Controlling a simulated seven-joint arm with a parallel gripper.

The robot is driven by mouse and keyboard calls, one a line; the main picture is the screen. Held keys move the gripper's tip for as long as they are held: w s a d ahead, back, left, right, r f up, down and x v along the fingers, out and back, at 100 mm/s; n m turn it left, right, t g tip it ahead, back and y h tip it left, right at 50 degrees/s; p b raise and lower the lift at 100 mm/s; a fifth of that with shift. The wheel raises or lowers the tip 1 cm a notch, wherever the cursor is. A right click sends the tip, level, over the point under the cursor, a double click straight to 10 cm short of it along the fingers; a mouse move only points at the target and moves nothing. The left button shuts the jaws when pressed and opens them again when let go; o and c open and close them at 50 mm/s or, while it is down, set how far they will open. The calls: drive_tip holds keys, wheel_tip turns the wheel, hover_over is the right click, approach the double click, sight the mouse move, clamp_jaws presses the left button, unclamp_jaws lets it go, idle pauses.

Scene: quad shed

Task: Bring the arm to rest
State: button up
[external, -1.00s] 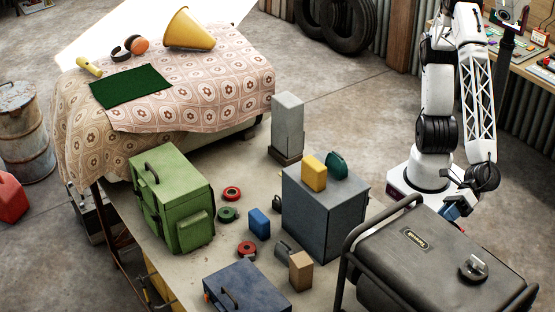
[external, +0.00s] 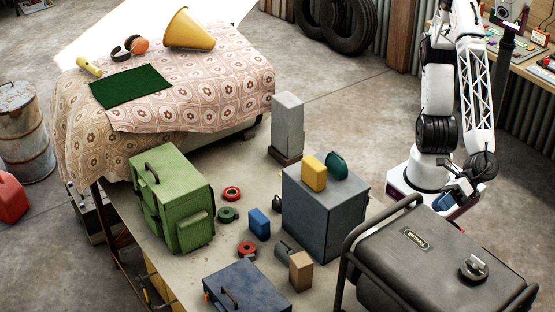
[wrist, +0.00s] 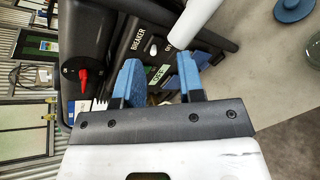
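My white arm stands at the right of the external view, its forearm hanging down beside its base. My gripper (external: 447,200) is low there, behind the black generator (external: 420,252), and its blue fingers are partly hidden. In the wrist view my gripper (wrist: 160,75) shows two blue fingers held apart with nothing gripped between them. Beyond the fingers is a dark panel (wrist: 150,42) marked BREAKER. I cannot tell from this view whether the fingers touch it.
The generator's tube frame is close to my gripper. A grey cabinet (external: 325,215) bears a yellow block (external: 314,173) and a green item (external: 336,166). A green case (external: 175,205) stands farther left. A red knob (wrist: 84,78) and a white cylinder (wrist: 195,22) show in the wrist view.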

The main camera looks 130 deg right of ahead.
drive_tip(key=s+d+r+m+g+h, duration=0.15)
drive_tip(key=d+r+m+g, duration=0.35)
drive_tip(key=d, duration=0.7)
drive_tip(key=d+r+m+h, duration=0.3)
drive_tip(key=d+m, duration=0.3)
drive_tip(key=d, duration=0.5)
drive_tip(key=s+d+r+m+g+y, duration=0.2)
drive_tip(key=s+d+r+m+y, duration=0.15)
drive_tip(key=s+d+m, duration=0.4)
drive_tip(key=s+d+r+m+g+y, duration=0.15)
drive_tip(key=s+d+r+m, duration=0.25)
drive_tip(key=s+d+m, duration=0.4)
wheel_tip(320, 180, down, 10)
drive_tip(key=g, duration=0.3)
drive_tip(key=shift+a+n, duration=0.2)
drive_tip(key=shift+n, duration=0.15)
